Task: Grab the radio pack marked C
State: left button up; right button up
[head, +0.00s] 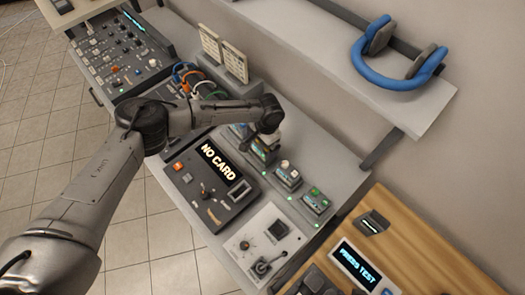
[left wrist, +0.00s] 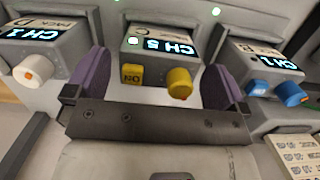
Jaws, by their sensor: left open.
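The radio pack marked C (left wrist: 158,42) is in the middle of the left wrist view. It is a grey box with a "CH 5" display, a yellow knob and a yellow switch. My left gripper (left wrist: 157,80) is open, with one purple finger on each side of this pack; I cannot tell whether they touch it. In the head view the gripper (head: 267,130) hangs over the same pack (head: 262,153), hiding part of it. A pack marked D (left wrist: 50,55) with a white knob is to its left. My right gripper is not in view.
A pack with blue knobs (left wrist: 265,65) is close on the right of the left wrist view. Another pack with green buttons (head: 316,203) stands further along the counter. A "NO CARD" panel (head: 212,175) is beside the row. A headset (head: 385,65) lies on the shelf above.

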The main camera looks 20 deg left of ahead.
pick_arm(q)
jog(key=shift+s+f, duration=0.15)
jog(key=shift+f, duration=0.8)
jog(key=shift+c, duration=0.3)
jog(key=c, duration=0.9)
